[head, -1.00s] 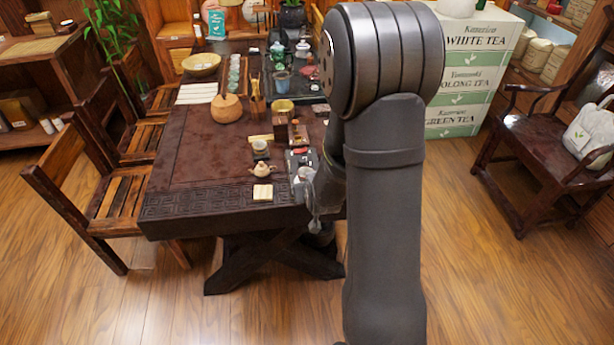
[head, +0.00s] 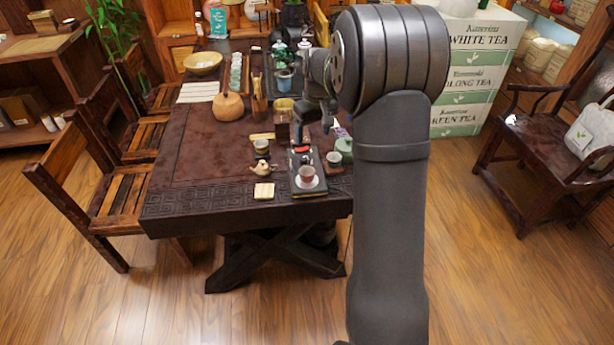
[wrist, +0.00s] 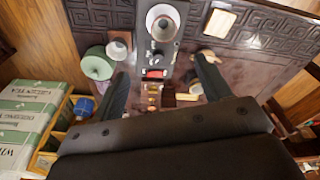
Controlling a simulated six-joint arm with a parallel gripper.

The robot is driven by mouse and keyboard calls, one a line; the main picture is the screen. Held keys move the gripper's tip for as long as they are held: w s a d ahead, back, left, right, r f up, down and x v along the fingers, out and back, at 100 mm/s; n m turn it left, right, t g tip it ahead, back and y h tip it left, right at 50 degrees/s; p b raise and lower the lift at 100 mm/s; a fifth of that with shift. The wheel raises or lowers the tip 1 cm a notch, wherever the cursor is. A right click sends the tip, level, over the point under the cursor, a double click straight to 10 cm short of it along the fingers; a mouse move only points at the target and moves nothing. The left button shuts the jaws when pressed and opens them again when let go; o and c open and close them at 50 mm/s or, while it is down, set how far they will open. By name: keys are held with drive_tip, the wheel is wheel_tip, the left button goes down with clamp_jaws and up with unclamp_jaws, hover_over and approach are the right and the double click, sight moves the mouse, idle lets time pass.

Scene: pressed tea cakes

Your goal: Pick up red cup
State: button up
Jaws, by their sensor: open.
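A small reddish cup (head: 307,173) stands upright on a pale saucer (head: 313,184), on a dark tray (head: 323,170) near the table's front right corner. In the wrist view the cup (wrist: 162,27) shows its pale inside from above, near the top edge. My gripper (head: 312,127) is behind the cup and apart from it, over the table's right side. In the wrist view my gripper (wrist: 161,70) has its two fingers spread wide, with nothing held between them. A small red item (wrist: 155,73) lies on the tray in the space between the fingers, as seen there.
The table's left half is mostly clear.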

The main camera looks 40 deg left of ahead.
hover_over(307, 172)
drive_tip(key=s+d, duration=0.1)
drive_tip(key=d, duration=0.1)
wheel_tip(307, 172, down, 12)
drive_tip(key=shift+s+r, duration=0.15)
drive_tip(key=shift+s+a+f, duration=0.1)
drive_tip(key=shift+a+f, duration=0.1)
drive_tip(key=shift+f, duration=1.15)
drive_tip(key=shift+s+a+f, duration=0.1)
drive_tip(key=shift+a+f, duration=0.05)
drive_tip(key=shift+f, duration=1.2)
drive_tip(key=c, duration=1.1)
